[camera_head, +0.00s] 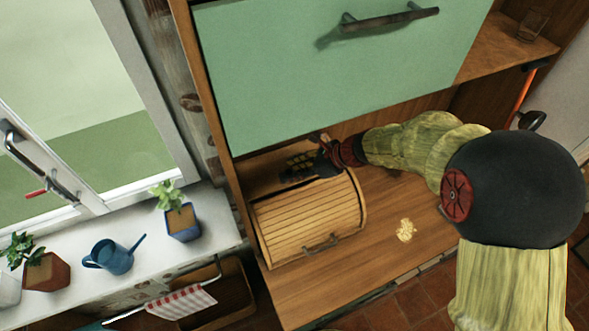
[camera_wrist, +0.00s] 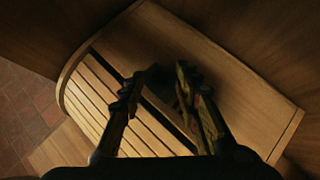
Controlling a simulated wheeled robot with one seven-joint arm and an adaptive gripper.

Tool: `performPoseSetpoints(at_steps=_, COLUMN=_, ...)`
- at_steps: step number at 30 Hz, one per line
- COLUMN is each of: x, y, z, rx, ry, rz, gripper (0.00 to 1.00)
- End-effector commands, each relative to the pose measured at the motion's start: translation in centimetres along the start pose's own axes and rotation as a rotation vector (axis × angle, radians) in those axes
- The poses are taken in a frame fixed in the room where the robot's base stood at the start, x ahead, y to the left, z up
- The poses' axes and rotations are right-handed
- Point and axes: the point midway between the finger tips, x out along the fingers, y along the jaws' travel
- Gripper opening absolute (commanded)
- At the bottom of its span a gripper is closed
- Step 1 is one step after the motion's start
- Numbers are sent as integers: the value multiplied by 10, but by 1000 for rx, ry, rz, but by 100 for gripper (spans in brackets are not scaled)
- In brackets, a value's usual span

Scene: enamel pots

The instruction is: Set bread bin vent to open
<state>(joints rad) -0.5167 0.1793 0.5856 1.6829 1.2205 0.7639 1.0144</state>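The wooden bread bin (camera_head: 305,218) stands on the counter against the cabinet's left side, its slatted roll front down. My gripper (camera_head: 322,152) is over the bin's top beside that patch. In the wrist view the bin (camera_wrist: 225,75) lies below my gripper (camera_wrist: 167,76), whose two fingers are apart with nothing seen between them. Shadow and the fingers hide the vent there, and contact with the bin cannot be told.
A green cabinet door (camera_head: 340,65) with a dark handle hangs above the bin. Bare counter (camera_head: 380,225) lies to the bin's right, with a small pale piece (camera_head: 405,230) on it. A windowsill (camera_head: 150,235) with potted plants and a blue watering can (camera_head: 112,257) is at left.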

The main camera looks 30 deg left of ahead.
Motion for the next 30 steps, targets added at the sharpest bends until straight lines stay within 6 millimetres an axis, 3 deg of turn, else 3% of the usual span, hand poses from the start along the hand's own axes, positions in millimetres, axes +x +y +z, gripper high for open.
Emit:
performPoseSetpoints(at_steps=11, x=-10, y=-1, z=1, rx=0, ry=-1, rz=-3, gripper=33)
performPoseSetpoints(at_steps=24, x=-92, y=-1, z=0, rx=0, ry=0, rz=-4, gripper=33)
performPoseSetpoints(at_steps=30, x=-114, y=-1, z=0, rx=0, ry=0, rz=-2, gripper=33)
